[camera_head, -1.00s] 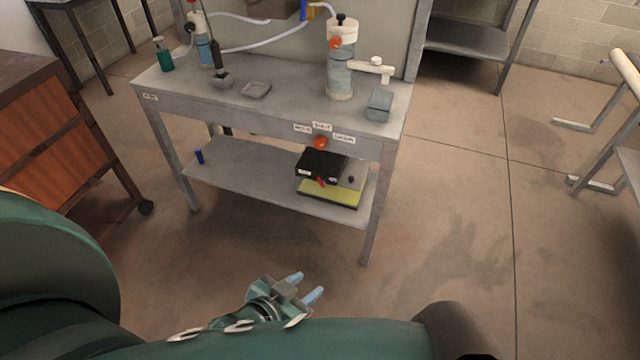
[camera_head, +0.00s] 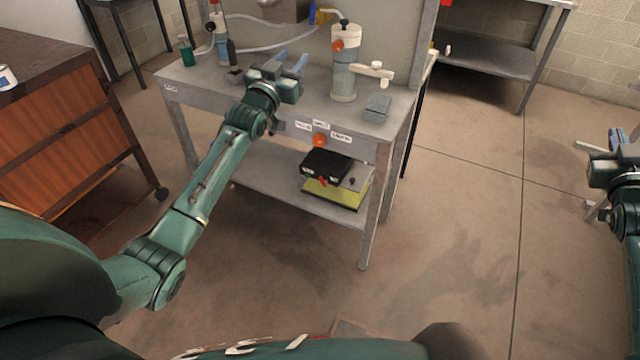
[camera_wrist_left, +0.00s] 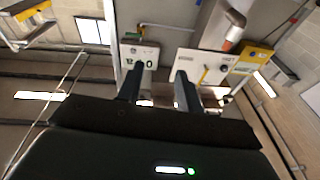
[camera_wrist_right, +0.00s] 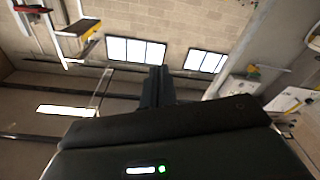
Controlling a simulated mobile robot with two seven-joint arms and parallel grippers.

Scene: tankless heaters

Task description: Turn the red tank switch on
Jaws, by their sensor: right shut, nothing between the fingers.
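No red tank shows clearly in any view, and I cannot make out its switch. In the head view, a round orange-red knob (camera_head: 319,140) sits on the bench's front edge under small white labels. My right gripper (camera_head: 614,142) is at the far right edge, away from the bench. In the right wrist view its fingers (camera_wrist_right: 157,87) are together and empty.
The grey bench (camera_head: 215,92) has a lower shelf holding a black and yellow device (camera_head: 327,165). A wooden cabinet (camera_head: 55,120) on wheels stands at the left. A grey shelf rack (camera_head: 490,58) is at the back right.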

